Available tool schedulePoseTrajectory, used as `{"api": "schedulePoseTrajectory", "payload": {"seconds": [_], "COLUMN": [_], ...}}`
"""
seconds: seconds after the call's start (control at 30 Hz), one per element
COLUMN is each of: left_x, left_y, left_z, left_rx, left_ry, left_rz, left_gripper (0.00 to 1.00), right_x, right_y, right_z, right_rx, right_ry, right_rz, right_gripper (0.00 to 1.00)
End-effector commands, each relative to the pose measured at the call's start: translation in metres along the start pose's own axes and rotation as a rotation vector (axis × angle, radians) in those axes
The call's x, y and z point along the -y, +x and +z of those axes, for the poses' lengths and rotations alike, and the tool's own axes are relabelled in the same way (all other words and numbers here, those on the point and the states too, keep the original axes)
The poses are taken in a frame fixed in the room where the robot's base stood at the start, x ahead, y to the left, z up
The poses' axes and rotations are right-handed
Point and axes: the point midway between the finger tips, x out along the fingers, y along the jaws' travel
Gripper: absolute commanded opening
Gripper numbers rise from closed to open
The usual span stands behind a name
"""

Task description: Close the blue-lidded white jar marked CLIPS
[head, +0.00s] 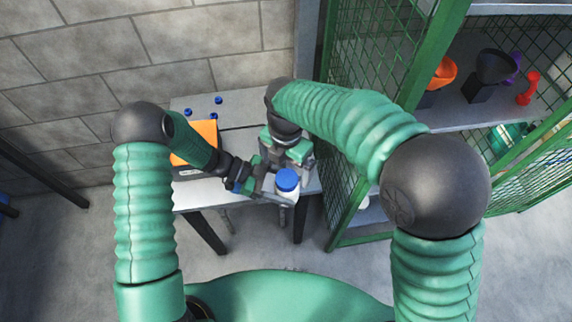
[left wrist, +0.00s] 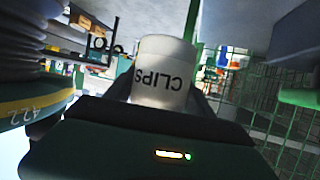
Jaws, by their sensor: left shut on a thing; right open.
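The white jar (head: 289,195) with the blue lid (head: 287,177) is upright at the front edge of the table in the head view. The lid sits on top of the jar; I cannot tell whether it is fully tight. My left gripper (head: 271,184) is shut on the jar from the left. The left wrist view shows the white jar (left wrist: 160,75) upside down in the picture with the word CLIPS; its lid is hidden there. My right gripper (head: 289,155) is open, just behind the lid in the head view, its fingers partly hidden.
The table (head: 205,193) holds an orange box (head: 204,130) behind my left forearm and several small blue caps (head: 217,100) at the back. A green mesh cage (head: 372,50) with shelves stands close on the right, holding a black funnel (head: 494,66) and a red item (head: 528,88).

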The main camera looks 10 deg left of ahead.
Motion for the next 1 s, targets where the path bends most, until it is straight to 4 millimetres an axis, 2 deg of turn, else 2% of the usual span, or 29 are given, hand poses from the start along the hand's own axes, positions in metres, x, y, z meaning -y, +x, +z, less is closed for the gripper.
{"api": "schedulePoseTrajectory", "payload": {"seconds": [0.23, 0.33, 0.7, 0.83, 1.0], "left_x": [0.000, 0.000, 0.000, 0.000, 0.000], "left_y": [0.000, 0.000, 0.000, 0.000, 0.000], "left_z": [-0.001, -0.001, -0.001, 0.000, 0.000], "left_rx": [-0.001, -0.001, -0.001, -0.001, -0.001], "left_ry": [0.001, 0.001, 0.001, 0.000, 0.000], "left_rz": [0.000, 0.000, 0.000, 0.000, 0.000], "left_gripper": [0.00, 0.00, 0.00, 0.00, 0.00], "right_x": [0.000, -0.001, -0.002, -0.002, -0.002], "right_y": [-0.002, -0.011, -0.092, -0.111, -0.119], "right_z": [0.000, 0.001, 0.001, 0.001, 0.001], "right_rx": [0.000, 0.002, 0.002, 0.001, 0.000], "right_ry": [0.000, 0.001, 0.001, 0.001, 0.000], "right_rz": [0.001, 0.003, 0.003, 0.000, -0.002], "right_gripper": [1.00, 1.00, 1.00, 1.00, 1.00]}}
